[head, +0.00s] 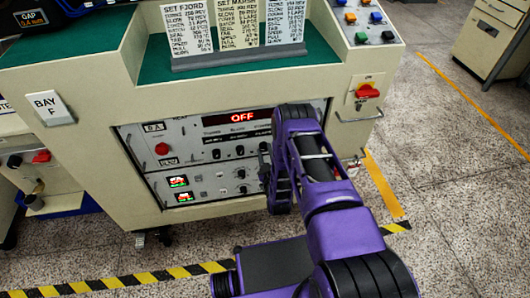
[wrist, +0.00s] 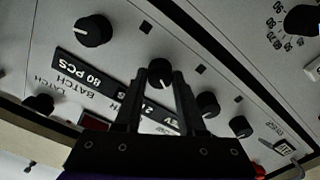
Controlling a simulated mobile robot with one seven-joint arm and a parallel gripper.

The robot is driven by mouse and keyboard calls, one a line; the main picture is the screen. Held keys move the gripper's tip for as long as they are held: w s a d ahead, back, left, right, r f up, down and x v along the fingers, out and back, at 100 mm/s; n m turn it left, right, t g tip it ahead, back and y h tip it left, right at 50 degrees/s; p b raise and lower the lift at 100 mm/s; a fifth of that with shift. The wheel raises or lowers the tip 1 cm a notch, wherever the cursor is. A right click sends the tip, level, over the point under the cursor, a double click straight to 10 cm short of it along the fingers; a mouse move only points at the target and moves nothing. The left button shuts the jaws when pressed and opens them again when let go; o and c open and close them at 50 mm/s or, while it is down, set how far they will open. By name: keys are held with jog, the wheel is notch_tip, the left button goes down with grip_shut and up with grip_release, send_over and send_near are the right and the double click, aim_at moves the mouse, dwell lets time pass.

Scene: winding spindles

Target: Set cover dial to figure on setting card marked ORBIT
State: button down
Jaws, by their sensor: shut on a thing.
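My gripper (wrist: 162,80) has its two fingers on either side of a small black knob (wrist: 160,71) with a white pointer mark, and it is shut on that knob. The knob's own label is partly hidden by the fingers, so I cannot tell whether it is the cover dial. In the head view my gripper (head: 265,160) is at the right part of the control panel (head: 215,130), and the knob is hidden there. Setting cards marked FJORD (head: 190,28) and MARSH (head: 237,25) stand on top. A third card (head: 285,22) has its title cut off; no ORBIT title is readable.
Other knobs sit close by: a larger one (wrist: 93,30) near an "80 PCS" label (wrist: 78,68), and two more (wrist: 207,104) (wrist: 240,127) right of the fingers. A numbered dial (wrist: 302,20) is at upper right. The red display (head: 242,117) reads OFF.

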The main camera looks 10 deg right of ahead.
jog(key=m, duration=0.7)
jog(key=shift+d, duration=0.1)
jog(key=m, duration=0.6)
jog(key=shift+m, duration=0.3)
jog(key=m, duration=1)
jog(key=shift+m, duration=2)
jog(key=c, duration=0.5)
grip_release()
